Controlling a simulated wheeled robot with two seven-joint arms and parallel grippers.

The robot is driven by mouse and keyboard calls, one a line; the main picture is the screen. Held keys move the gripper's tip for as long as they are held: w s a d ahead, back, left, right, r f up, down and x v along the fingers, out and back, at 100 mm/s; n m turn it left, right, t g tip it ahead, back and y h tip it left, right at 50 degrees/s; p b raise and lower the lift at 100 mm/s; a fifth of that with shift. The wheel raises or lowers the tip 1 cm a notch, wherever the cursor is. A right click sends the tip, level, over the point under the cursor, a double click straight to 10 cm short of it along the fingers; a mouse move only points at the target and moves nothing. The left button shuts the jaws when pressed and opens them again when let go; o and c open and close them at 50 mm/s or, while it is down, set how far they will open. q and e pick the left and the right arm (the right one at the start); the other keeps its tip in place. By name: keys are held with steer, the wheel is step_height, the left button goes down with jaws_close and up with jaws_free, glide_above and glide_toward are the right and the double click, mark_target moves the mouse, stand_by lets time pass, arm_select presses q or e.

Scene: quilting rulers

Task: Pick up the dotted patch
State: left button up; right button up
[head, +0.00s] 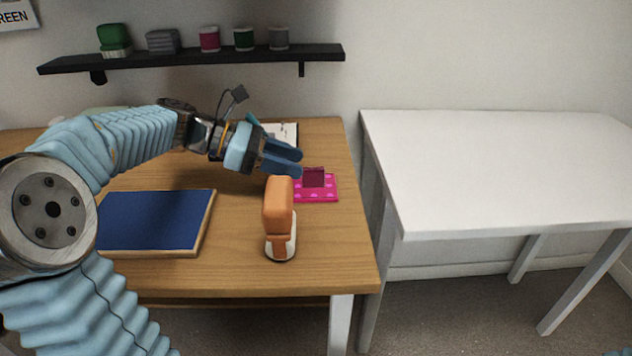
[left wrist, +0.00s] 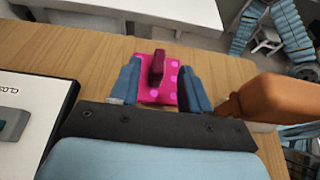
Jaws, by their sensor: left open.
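The dotted patch (head: 325,189) is a flat pink square with lighter dots and a dark maroon block-like handle standing on it. It lies on the wooden table (head: 240,270) near its right edge. My left gripper (head: 292,161) is open and empty, just up and left of the patch in the head view. In the left wrist view the patch (left wrist: 152,94) shows between and beyond the two open fingers (left wrist: 156,88), with its maroon handle in the middle. I cannot tell the gripper's exact height above it. My right gripper does not show.
An orange-and-white upright object (head: 279,215) stands in front of the patch, close to the gripper's side. A blue board with a wooden rim (head: 150,220) lies at the left. A white table (head: 500,165) stands to the right across a gap. A shelf (head: 200,57) hangs behind.

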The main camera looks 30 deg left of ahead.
mark_target(323, 185)
arm_select(q)
steer(key=x, duration=0.7)
steer(key=shift+d+f, duration=0.15)
steer(key=shift+f, duration=0.2)
steer(key=shift+c, duration=0.2)
jaws_close()
